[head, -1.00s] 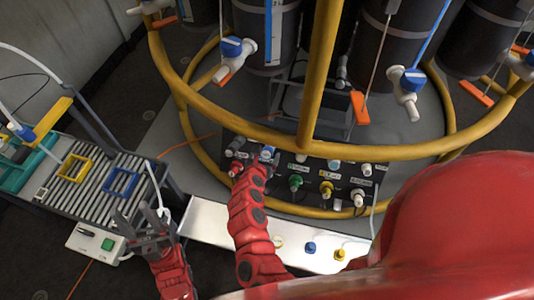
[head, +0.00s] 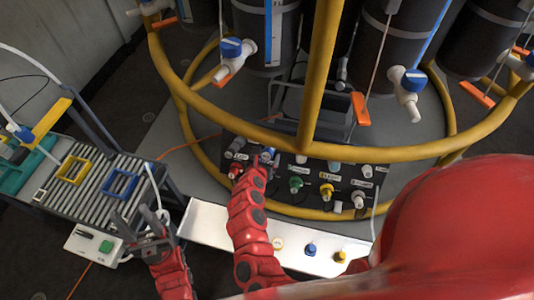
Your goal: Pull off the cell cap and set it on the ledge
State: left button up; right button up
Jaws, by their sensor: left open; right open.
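The dark panel (head: 312,180) on the frame's base carries several capped fittings, including a blue cap (head: 268,152), a green cap (head: 295,184) and a yellow cap (head: 326,190). I cannot read the labels to tell which is the cell cap. My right gripper (head: 256,160) is open at the panel's left part, close to the blue cap and a red-ringed fitting (head: 236,170). Whether it touches either is unclear; the hand partly hides that area. The white ledge (head: 210,219) runs below the panel. My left gripper (head: 140,226) is open and empty, left of the ledge.
A blue piece (head: 311,249) and a yellow piece (head: 340,256) are at the ledge's right part; its left part is bare. A yellow ring rail (head: 390,152) curves above the panel. A slatted rack (head: 97,197) stands left, with a white switch box (head: 92,243).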

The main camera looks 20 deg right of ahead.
aim_at(265, 156)
dwell(0.8)
grip_shut()
jog(key=shift+a, duration=0.1)
dwell(0.4)
jog(key=shift+p+v, duration=0.3)
jog(key=shift+v, duration=2)
jog(key=shift+s+a+r, duration=0.2)
jog(key=shift+s+r, duration=0.15)
jog(key=shift+s, duration=0.15)
